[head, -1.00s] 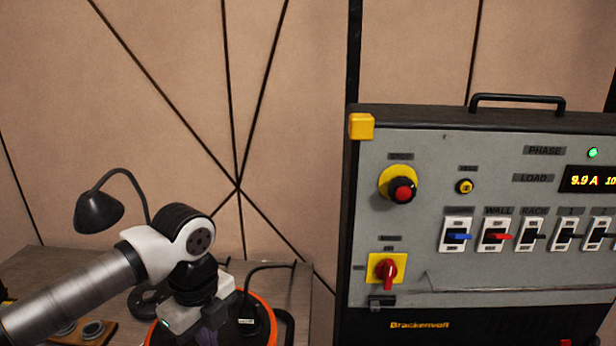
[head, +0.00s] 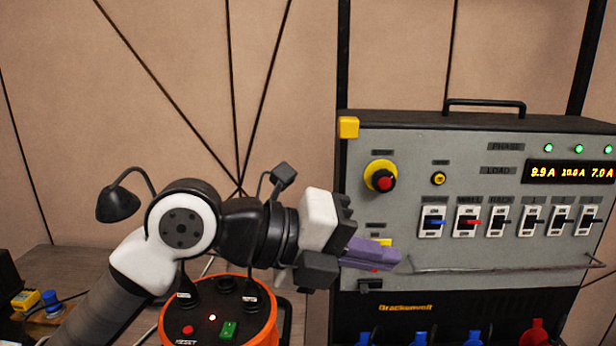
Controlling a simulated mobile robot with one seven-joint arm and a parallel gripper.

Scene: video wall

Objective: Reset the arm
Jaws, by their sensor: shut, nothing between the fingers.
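My arm reaches in from the lower left in the head view, and my gripper (head: 392,258) points right. Its purple fingers are shut with nothing between them. The fingertips appear in front of the lower left of the grey power panel (head: 460,260) and cover most of the yellow-backed rotary switch there. I cannot tell whether they touch the panel. Below my wrist stands an orange round unit (head: 262,330) with a red button (head: 187,329) labelled RESET, a green rocker switch (head: 229,330) and a small lit lamp.
The panel carries a red emergency button (head: 384,183), several breaker switches, a lit display (head: 570,173) and a front rail (head: 500,268). Coloured connectors sit below it. A black desk lamp (head: 120,204) and a blue knob (head: 51,302) are at the left.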

